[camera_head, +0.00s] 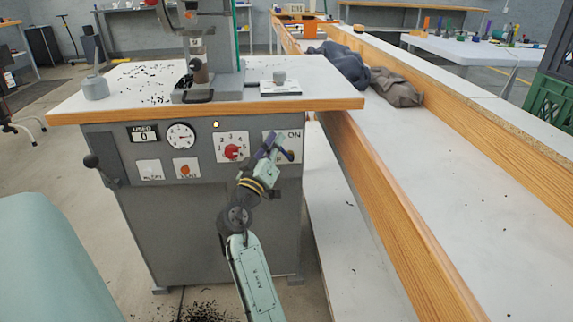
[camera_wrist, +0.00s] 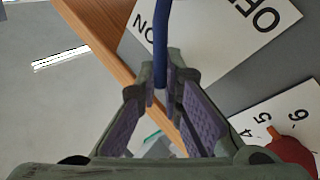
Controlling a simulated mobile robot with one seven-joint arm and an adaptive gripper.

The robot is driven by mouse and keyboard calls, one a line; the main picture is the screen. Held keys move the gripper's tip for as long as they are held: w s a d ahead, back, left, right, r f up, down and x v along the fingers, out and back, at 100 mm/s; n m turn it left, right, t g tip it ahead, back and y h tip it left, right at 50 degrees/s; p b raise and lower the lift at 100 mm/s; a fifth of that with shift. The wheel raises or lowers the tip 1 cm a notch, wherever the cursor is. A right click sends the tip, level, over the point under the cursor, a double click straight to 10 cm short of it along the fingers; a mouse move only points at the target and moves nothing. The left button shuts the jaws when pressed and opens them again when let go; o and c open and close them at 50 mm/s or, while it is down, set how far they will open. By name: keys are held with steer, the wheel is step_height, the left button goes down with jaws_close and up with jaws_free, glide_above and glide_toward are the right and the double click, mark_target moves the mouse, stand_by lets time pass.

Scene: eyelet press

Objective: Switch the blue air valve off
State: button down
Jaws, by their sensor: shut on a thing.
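The blue air valve's handle (camera_wrist: 160,38) is a thin blue bar in the wrist view. It comes down from the top edge and ends between my fingertips. My gripper (camera_wrist: 161,84) is shut on that end, with its purple pads on either side. The white valve plate (camera_wrist: 222,30) behind it carries the words OFF and ON, seen upside down. In the head view my gripper (camera_head: 276,143) is at the right of the press's front panel, in front of the plate (camera_head: 294,134). There ON shows, and my gripper covers much of the handle. The handle's pivot is out of the wrist view.
A red numbered dial (camera_head: 231,152) sits just left of the valve, also in the wrist view (camera_wrist: 293,152). A gauge (camera_head: 181,136) and orange switch (camera_head: 184,170) are farther left. The wooden tabletop edge (camera_head: 215,107) overhangs the panel. A wood-sided bench (camera_head: 385,210) stands at right.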

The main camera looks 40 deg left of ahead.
step_height(320, 180, down, 6)
steer(key=s+a+n+g+y+b, duration=0.2)
steer(key=n+g+y+b, duration=0.2)
steer(key=n+y+b, duration=0.5)
steer(key=shift+s+n+y, duration=0.15)
steer(key=shift+n+y, duration=0.95)
steer(key=shift+n, duration=3.2)
steer(key=c, duration=2)
jaws_free()
steer(key=shift+r, duration=0.1)
step_height(320, 180, up, 10)
steer(key=shift+f, duration=0.1)
